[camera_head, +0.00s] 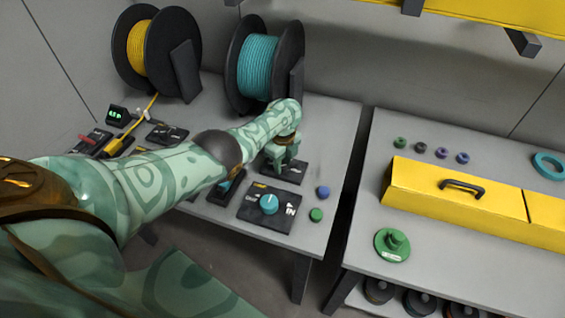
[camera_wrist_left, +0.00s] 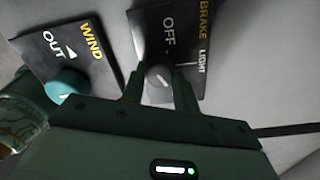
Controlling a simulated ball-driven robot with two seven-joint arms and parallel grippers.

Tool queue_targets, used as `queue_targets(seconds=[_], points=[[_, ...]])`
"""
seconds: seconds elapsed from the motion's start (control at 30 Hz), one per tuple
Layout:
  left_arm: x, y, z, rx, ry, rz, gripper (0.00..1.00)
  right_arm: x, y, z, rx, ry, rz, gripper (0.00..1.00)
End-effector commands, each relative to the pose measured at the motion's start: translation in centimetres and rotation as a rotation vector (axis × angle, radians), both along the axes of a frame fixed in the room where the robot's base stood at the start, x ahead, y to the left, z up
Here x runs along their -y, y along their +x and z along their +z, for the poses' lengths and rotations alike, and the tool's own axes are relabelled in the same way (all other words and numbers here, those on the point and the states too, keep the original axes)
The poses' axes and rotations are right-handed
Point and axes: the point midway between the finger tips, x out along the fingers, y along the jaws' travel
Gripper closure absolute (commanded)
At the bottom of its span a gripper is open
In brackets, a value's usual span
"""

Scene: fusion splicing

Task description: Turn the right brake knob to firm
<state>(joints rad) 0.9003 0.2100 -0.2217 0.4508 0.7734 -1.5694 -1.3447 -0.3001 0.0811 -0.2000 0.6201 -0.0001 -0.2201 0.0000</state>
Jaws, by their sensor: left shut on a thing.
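The right brake panel (camera_head: 293,174) is a dark plate in front of the teal spool. My left gripper (camera_head: 281,160) is over it, pointing down. In the left wrist view the brake panel (camera_wrist_left: 205,30) shows the words BRAKE, OFF and LIGHT; a FIRM label is not visible. The grey brake knob (camera_wrist_left: 158,75) with a pale pointer line sits between the fingertips of my left gripper (camera_wrist_left: 160,85), which is shut on it. The pointer slants up and to the right in that view. The fingers hide part of the knob. My right gripper is not in view.
A wind panel (camera_head: 252,215) with a teal knob (camera_head: 269,204) is nearest. A teal spool (camera_head: 258,66) and a yellow spool (camera_head: 140,46) stand behind. A blue cap (camera_head: 323,192) and a green cap (camera_head: 316,215) lie beside the wind panel. A gap separates the right table (camera_head: 375,215).

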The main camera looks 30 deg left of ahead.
Motion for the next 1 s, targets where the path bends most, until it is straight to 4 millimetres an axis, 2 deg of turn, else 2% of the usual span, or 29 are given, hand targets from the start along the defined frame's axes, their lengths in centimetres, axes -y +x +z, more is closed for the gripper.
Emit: queue_targets(seconds=[0.37, 0.4, 0.47, 0.77, 0.87, 1.0], points=[[0.0, -0.1, -0.1, -0.003, 0.0, -0.006, 0.93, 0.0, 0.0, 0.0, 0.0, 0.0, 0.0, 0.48], [0.0, -0.1, -0.1, -0.003, 0.0, -0.006, 0.62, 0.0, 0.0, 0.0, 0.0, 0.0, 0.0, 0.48], [0.0, -0.1, -0.1, -0.003, 0.0, -0.006, 0.48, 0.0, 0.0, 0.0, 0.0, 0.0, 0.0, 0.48], [0.0, 0.0, 0.2, 0.0, 0.001, -0.004, 0.48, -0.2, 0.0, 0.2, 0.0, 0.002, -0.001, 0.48], [0.0, 0.1, 1.4, 0.002, 0.001, -0.004, 0.48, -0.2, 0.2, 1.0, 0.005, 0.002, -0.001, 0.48], [0.0, 0.2, 4.8, 0.005, 0.0, -0.005, 0.48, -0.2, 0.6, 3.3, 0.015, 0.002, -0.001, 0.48]])
